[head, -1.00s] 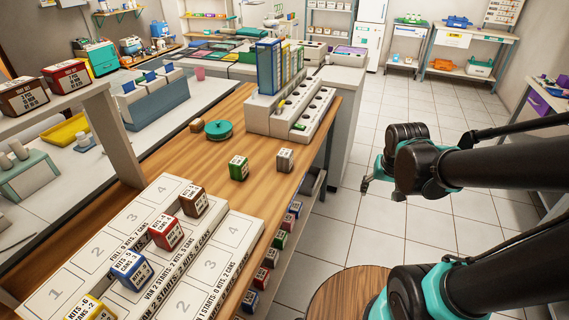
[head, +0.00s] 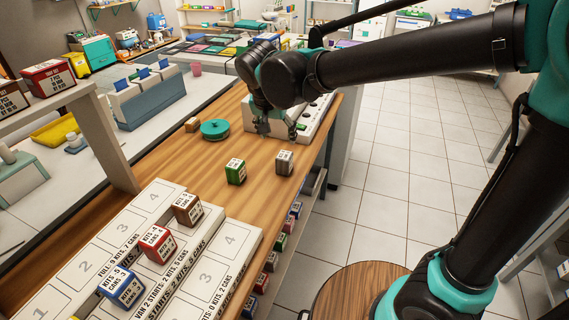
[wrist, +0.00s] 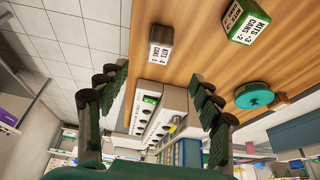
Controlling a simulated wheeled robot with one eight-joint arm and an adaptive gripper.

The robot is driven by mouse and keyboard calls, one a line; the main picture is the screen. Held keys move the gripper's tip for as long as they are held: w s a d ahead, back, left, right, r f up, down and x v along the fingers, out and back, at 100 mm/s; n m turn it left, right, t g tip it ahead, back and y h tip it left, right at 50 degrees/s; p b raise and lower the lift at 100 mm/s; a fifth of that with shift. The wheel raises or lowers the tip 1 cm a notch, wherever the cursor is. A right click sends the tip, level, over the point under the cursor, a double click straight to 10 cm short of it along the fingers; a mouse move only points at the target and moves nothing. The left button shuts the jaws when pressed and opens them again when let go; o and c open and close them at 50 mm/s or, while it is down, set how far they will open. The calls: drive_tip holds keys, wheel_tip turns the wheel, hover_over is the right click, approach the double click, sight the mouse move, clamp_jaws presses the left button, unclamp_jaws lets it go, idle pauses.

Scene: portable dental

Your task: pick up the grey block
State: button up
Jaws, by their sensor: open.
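The grey block (head: 285,162) stands on the wooden tabletop near its right edge, right of the green block (head: 235,171). In the wrist view the grey block (wrist: 161,42) is at the top middle, its label facing the camera. My gripper (head: 277,131) is above the far part of the table, beyond the grey block and in front of the white rack. In the wrist view my gripper (wrist: 159,80) is open and empty, with the grey block ahead of the gap between the fingers and apart from them.
The green block also shows in the wrist view (wrist: 244,21). A teal round disc (head: 215,129) and a small brown block (head: 192,125) lie to the left. The white slotted rack (head: 318,114) is behind. A numbered white board (head: 90,263) with coloured blocks fills the near table.

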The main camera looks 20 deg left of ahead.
sight(283, 157)
drive_tip(key=x, duration=1.1)
drive_tip(key=shift+f, duration=0.3)
drive_tip(key=shift+x, duration=2.6)
drive_tip(key=shift+w+a, duration=0.1)
drive_tip(key=shift+w, duration=0.05)
drive_tip(key=shift+c, duration=0.4)
drive_tip(key=shift+r, duration=0.1)
drive_tip(key=c, duration=1.2)
drive_tip(key=shift+r, duration=0.1)
